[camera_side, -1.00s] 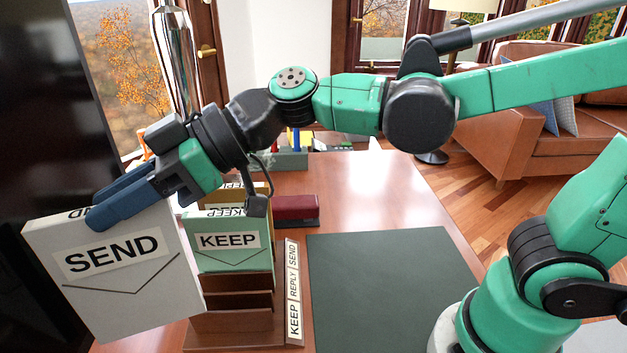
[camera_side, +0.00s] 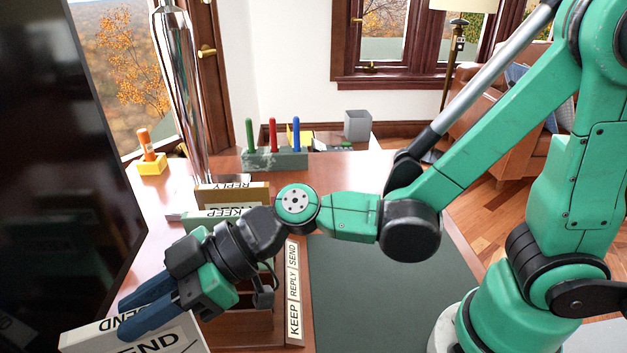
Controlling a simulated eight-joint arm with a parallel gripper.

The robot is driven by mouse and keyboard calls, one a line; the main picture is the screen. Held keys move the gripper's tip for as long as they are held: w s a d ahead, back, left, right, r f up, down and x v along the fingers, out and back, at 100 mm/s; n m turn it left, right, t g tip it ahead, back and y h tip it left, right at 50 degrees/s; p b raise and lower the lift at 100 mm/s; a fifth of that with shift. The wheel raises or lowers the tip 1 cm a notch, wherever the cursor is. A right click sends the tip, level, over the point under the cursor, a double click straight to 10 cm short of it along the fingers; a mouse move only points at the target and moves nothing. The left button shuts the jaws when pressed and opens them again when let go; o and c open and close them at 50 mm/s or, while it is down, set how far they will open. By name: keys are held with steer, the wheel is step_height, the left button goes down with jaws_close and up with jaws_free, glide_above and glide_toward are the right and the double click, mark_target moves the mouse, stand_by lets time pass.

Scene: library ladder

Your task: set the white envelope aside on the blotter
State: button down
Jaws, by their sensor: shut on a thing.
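My gripper (camera_side: 128,315) is at the lower left, with its blue fingers shut on the top of the white envelope (camera_side: 85,340). The envelope is marked SEND, and its lower part is cut off by the bottom edge of the picture. It is held left of and in front of the wooden letter rack (camera_side: 250,325). The dark green blotter (camera_side: 385,295) lies flat on the desk, right of the rack, and its visible part is bare. My arm crosses above the blotter's back part and hides some of it.
A dark screen (camera_side: 55,170) rises at the left. A chrome lamp (camera_side: 180,90) and a pen holder (camera_side: 275,160) stand behind.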

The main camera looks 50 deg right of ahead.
steer(key=shift+f, duration=0.75)
steer(key=c, duration=0.7)
jaws_free()
steer(key=shift+f, duration=0.1)
steer(key=v, duration=1.2)
steer(key=d+f+m+h, duration=0.1)
steer(key=d+m+h, duration=0.1)
steer(key=w+d+f+m+h, duration=0.1)
steer(key=d+m+h, duration=0.1)
steer(key=w+d+f+m+h, duration=0.1)
steer(key=d+m+h, duration=0.1)
steer(key=shift+d+f+m+t, duration=0.3)
steer(key=shift+f+m+t, duration=0.1)
steer(key=shift+o, duration=0.3)
steer(key=w+d+m+t+h, duration=0.1)
steer(key=d+m+h, duration=0.5)
steer(key=d, duration=0.3)
steer(key=shift+r+m+h, duration=0.25)
steer(key=shift+m+h, duration=0.05)
steer(key=shift+h, duration=0.1)
